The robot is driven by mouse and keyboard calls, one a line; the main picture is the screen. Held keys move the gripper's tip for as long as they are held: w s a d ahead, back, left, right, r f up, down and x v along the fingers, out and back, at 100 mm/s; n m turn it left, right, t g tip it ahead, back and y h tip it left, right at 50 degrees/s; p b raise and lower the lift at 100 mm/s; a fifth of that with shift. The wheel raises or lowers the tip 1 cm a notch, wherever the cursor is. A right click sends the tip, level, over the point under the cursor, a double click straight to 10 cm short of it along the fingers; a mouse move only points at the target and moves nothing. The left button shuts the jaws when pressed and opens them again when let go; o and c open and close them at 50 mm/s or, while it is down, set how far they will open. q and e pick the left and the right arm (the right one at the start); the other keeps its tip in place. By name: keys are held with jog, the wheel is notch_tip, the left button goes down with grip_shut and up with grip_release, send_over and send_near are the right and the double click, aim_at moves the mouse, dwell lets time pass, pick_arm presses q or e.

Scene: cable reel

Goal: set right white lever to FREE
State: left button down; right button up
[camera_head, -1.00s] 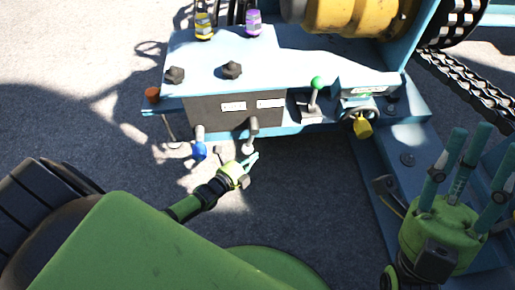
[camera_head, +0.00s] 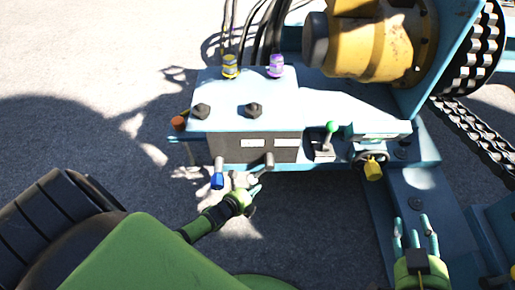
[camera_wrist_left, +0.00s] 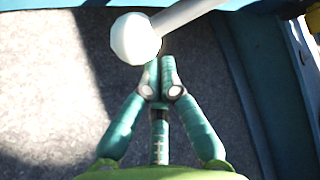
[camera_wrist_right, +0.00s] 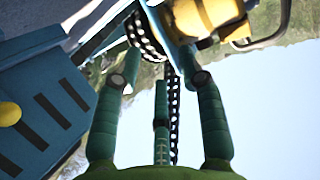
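The right white lever (camera_head: 269,160) sticks out of the front of the blue console, with a grey stem. Its white knob (camera_wrist_left: 135,38) is large at the top of the left wrist view. My left gripper (camera_head: 252,190) is beside and below this knob. In the left wrist view its fingertips (camera_wrist_left: 160,70) are together, just beneath the knob, with nothing visibly between them. Contact with the knob is unclear. My right gripper (camera_head: 416,238) is open and empty at the lower right; its fingers (camera_wrist_right: 160,80) are spread in the right wrist view. The lever labels are too small to read.
A blue-knobbed lever (camera_head: 217,180) is just left of the white one. The console (camera_head: 240,98) carries black knobs, a green-topped lever (camera_head: 330,128) and a yellow-handled wheel (camera_head: 373,169). A yellow drum (camera_head: 370,45) and chain (camera_head: 470,130) stand behind. Open ground lies in front.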

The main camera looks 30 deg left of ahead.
pick_arm(q)
jog(key=shift+s+a+r+g+p, duration=0.25)
jog(key=shift+a+g+p, duration=0.1)
jog(key=shift+p, duration=0.25)
pick_arm(e)
jog(key=s+d+f+g+h, duration=0.1)
jog(key=s+d+f+g, duration=0.2)
jog(key=s+f+g, duration=0.2)
jog(key=shift+s+d+f+m+h, duration=0.15)
jog(key=shift+d+f+m+h, duration=0.2)
jog(key=shift+f, duration=0.95)
jog(key=shift+a, duration=0.1)
